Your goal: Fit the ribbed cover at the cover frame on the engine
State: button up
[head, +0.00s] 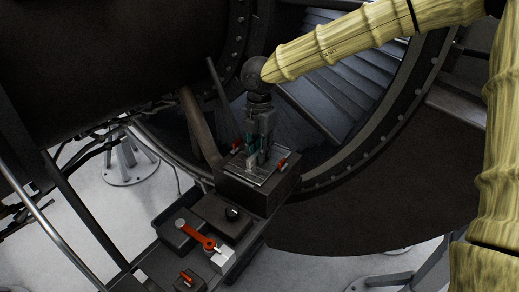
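My gripper (257,155) points down at a grey metal plate (270,180) that looks ribbed and may be the ribbed cover. The plate lies on top of a dark box (255,196), with a small red-ended part on its left and another on its right. Teal parts show between or beside my fingertips. The fingers are at or just above the plate's middle. The view is too small to tell whether they touch or grip anything. I cannot clearly pick out the cover frame on the engine; the dark box may be part of it.
The large dark engine casing (120,60) fills the upper left. Bladed engine innards (335,95) and a bolted ring (385,125) stand behind my arm. Pale floor shows below.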

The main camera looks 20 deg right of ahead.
jog(key=shift+o, duration=0.8)
jog(key=shift+r, duration=0.1)
notch_tip(320, 180, up, 12)
dwell(2.4)
